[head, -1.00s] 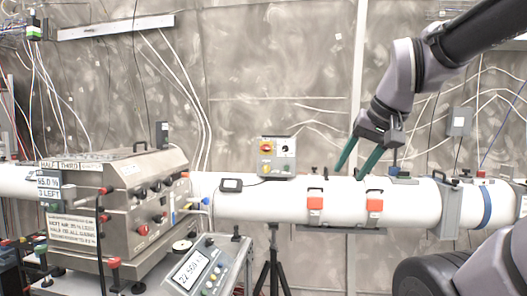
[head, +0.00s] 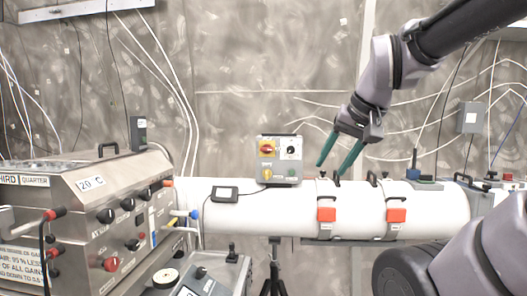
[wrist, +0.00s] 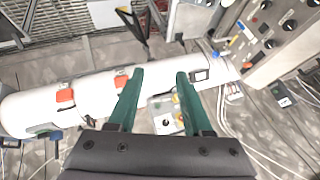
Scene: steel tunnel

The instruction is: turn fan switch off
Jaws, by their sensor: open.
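A grey switch box (head: 280,160) stands behind the top of the white tunnel pipe. I cannot read which one is the fan switch. My gripper (head: 329,170) has green fingers, open and empty, pointing down just right of the box and apart from it. In the wrist view the switch box (wrist: 166,118) shows between and beyond the open fingers (wrist: 159,75), partly hidden by the right finger.
The white pipe (head: 430,209) runs across below my gripper, with red-orange clamps (head: 327,214) and small fittings on top. A steel control cabinet (head: 100,215) with black knobs stands at left. A small black display (head: 224,194) sits on the pipe. Cables hang on the wall.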

